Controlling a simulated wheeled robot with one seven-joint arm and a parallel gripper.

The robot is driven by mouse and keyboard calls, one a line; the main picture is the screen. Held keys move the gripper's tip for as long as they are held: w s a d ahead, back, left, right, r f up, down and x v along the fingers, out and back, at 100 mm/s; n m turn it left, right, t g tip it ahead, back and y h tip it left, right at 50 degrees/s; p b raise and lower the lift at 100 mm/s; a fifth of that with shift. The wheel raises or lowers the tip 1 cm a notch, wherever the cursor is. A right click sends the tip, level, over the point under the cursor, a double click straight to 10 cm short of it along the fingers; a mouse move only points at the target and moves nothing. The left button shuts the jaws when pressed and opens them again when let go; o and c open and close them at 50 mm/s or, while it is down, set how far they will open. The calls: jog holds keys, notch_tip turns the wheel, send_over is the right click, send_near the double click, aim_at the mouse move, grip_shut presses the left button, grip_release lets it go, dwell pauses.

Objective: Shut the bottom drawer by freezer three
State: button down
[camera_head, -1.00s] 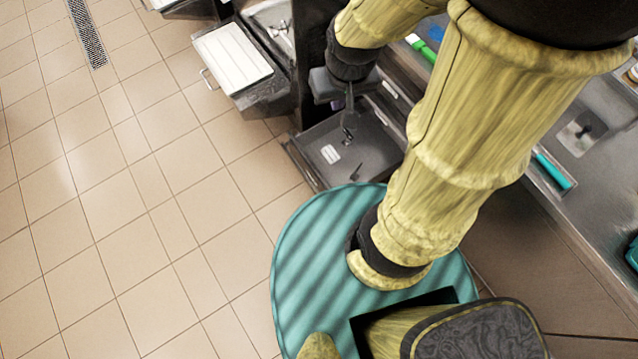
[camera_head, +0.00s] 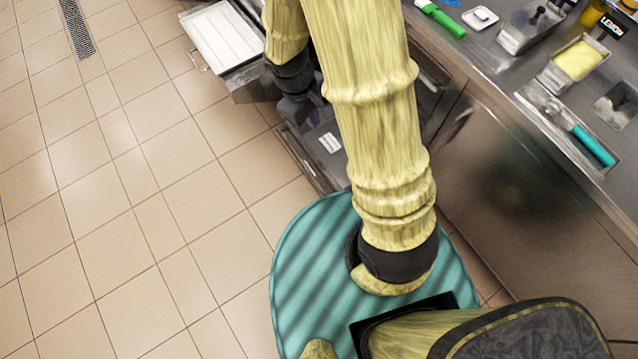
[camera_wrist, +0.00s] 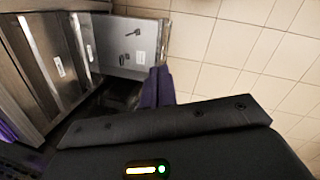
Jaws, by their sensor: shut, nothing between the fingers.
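An open grey drawer (camera_head: 323,143) with a white label inside stands low over the floor in the head view, partly hidden behind my arm. In the wrist view, the open drawer (camera_wrist: 128,48) shows at the top, with its front panel (camera_wrist: 166,42) along its right side. A dark scoop-like item and a white label show inside it. My gripper (camera_wrist: 158,72) is shut and empty, its purple fingers pointing at the near corner of the drawer front. I cannot tell whether they touch it. In the head view my arm hides the fingertips.
A white-topped unit with a handle (camera_head: 222,38) juts out beyond the drawer. A steel counter (camera_head: 480,75) with tools and trays stands to the right. Labelled cabinet fronts (camera_wrist: 55,65) are left of the drawer in the wrist view. Tiled floor (camera_head: 120,200) at the left is clear.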

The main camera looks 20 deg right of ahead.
jog(key=w+a+f+n+t+h+b, duration=0.1)
jog(key=f+n+b, duration=0.6)
jog(key=f, duration=1.5)
jog(key=w+a+f+n+t+h+b, duration=0.1)
jog(key=w+a+f+n+h+b, duration=0.3)
jog(key=f+b, duration=1.3)
notch_tip(320, 180, down, 6)
jog(key=a+n+h, duration=0.1)
jog(key=n, duration=0.2)
jog(key=shift+a+t+b, duration=0.35)
jog(key=shift+t, duration=0.05)
jog(key=shift+f, duration=0.1)
jog(key=b, duration=0.4)
send_over(317, 184)
notch_tip(317, 184, down, 7)
jog(key=shift+a+f, duration=0.1)
jog(key=shift+f, duration=0.05)
jog(key=shift+w+d, duration=0.25)
jog(key=shift+d, duration=0.3)
jog(key=shift+w, duration=0.1)
